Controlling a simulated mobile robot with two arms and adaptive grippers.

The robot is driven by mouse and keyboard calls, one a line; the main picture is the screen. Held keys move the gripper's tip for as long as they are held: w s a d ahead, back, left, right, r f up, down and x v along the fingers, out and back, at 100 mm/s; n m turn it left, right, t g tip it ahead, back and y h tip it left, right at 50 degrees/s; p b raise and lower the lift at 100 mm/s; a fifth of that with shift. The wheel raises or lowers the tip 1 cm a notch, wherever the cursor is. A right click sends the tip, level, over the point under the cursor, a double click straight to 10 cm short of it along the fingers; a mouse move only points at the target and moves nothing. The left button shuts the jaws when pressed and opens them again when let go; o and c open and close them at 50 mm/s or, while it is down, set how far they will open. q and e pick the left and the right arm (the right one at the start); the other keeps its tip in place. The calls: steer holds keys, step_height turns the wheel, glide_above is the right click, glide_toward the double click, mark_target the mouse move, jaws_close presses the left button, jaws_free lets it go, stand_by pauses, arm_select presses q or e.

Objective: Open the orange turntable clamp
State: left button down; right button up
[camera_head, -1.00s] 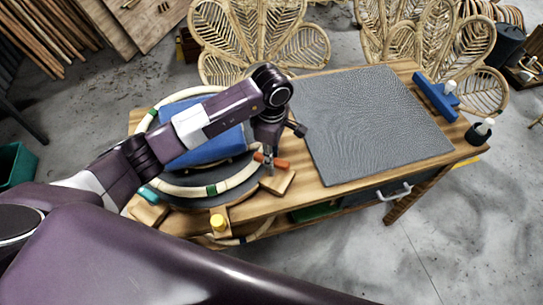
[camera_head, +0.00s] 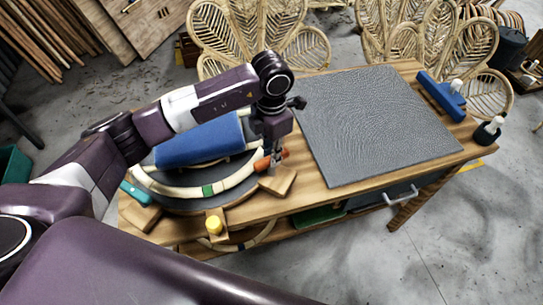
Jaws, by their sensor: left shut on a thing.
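The orange clamp (camera_head: 262,164) sits at the right edge of the dark round turntable (camera_head: 185,204), next to a wooden block (camera_head: 278,181). My left gripper (camera_head: 276,163) points down at the clamp and is shut on it; its fingers partly hide the clamp. A pale rattan ring (camera_head: 235,179) with a green band lies on the turntable and runs up to the clamp. A blue pad (camera_head: 200,142) lies inside the ring, partly behind my left arm. My right gripper does not show.
A grey mat (camera_head: 375,125) covers the table's right half. A blue tool (camera_head: 441,95) and a dark bottle (camera_head: 488,130) stand at the right edge. A teal clamp (camera_head: 135,192) sits at the turntable's left. A yellow knob (camera_head: 214,224) is at the front edge.

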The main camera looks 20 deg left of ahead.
arm_select(q)
steer(key=n+b, duration=0.2)
steer(key=n, duration=0.3)
steer(key=shift+w+r+n, duration=0.1)
steer(key=shift+n, duration=0.2)
stand_by(0.5)
steer(key=c, duration=1.8)
jaws_free()
steer(key=shift+o, duration=0.2)
step_height(320, 180, up, 12)
